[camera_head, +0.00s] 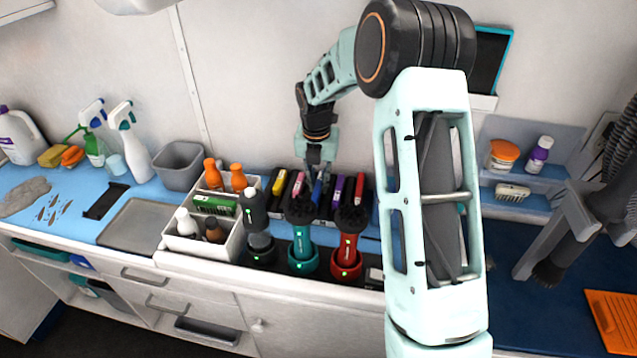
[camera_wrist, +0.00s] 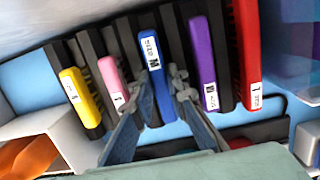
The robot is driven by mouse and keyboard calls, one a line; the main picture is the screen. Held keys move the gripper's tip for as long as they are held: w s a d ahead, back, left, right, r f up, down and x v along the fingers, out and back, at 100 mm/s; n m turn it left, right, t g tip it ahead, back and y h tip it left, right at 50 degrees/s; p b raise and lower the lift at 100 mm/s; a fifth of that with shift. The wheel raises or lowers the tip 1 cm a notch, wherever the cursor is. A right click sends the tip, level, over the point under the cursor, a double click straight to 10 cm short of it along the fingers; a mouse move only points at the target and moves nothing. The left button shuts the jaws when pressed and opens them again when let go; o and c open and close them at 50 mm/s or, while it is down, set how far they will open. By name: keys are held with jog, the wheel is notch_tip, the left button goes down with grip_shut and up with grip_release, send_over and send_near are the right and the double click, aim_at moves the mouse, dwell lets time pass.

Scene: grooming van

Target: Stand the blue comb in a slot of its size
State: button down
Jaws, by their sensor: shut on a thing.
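The blue comb (camera_wrist: 152,62) has a white label with a large M and stands between black dividers of the slotted rack (camera_wrist: 128,40). My gripper (camera_wrist: 162,88) is shut on it, one finger on each side. In the head view my gripper (camera_head: 318,168) is over the rack at the wall, with the blue comb (camera_head: 317,193) below it. I cannot tell whether the comb's foot rests on the slot bottom. Yellow (camera_wrist: 80,97) and pink (camera_wrist: 112,82) combs stand to its left, purple (camera_wrist: 202,62) and red (camera_wrist: 248,50) to its right, each labelled.
A white caddy of bottles (camera_head: 230,240) stands left of the rack. Clippers in teal (camera_head: 303,255) and red (camera_head: 346,250) holders stand in front of it. A grey bin (camera_head: 180,165) and spray bottles (camera_head: 130,140) are farther left. The tray (camera_head: 145,225) looks empty.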

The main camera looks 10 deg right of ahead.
aim_at(318, 188)
jog(key=shift+f, duration=0.15)
jog(key=c, duration=1.9)
grip_release()
notch_tip(318, 188, up, 12)
jog(key=s, duration=0.1)
jog(key=shift+s+a, duration=0.2)
jog(key=shift+a, duration=0.1)
